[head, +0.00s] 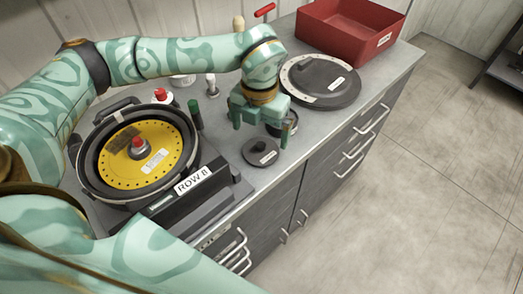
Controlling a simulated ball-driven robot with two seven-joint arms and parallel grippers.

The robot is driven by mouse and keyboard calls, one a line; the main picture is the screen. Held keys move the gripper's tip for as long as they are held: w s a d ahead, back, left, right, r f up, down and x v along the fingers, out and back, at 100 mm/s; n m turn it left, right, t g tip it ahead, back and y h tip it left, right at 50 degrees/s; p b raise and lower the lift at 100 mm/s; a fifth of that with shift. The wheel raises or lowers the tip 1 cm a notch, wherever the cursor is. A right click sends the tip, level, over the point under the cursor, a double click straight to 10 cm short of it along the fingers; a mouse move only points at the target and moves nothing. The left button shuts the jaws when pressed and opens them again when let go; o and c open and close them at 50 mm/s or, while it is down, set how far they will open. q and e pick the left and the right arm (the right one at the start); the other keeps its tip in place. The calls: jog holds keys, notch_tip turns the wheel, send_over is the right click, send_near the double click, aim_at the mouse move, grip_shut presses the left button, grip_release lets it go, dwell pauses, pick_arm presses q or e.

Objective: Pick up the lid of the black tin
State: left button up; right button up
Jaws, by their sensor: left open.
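The small round black lid (260,156) lies flat on the grey counter, with a knob on top and a pale label. The black tin (291,122) stands just behind and right of it, partly hidden by my left gripper. My left gripper (261,131) points down, its fingers spread apart and empty. In the picture it is just above the lid, at the front of the tin; its exact height over the lid I cannot tell. My right gripper is not in view.
A seed meter with a yellow disc (117,168) and a "ROW 8" label (193,180) stands left. A green-capped bottle (196,113) is beside it. A large black round cover (325,95) and a red bin (340,30) are at the back right. The counter's front edge is close by.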

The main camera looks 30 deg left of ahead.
aim_at(261, 144)
pick_arm(q)
notch_tip(261, 144, down, 6)
jog(key=shift+w+d+r+b, duration=0.1)
jog(key=shift+r+b, duration=0.05)
jog(key=shift+b, duration=0.6)
jog(key=shift+r, duration=0.1)
jog(key=c, duration=0.9)
jog(key=shift+r, duration=0.1)
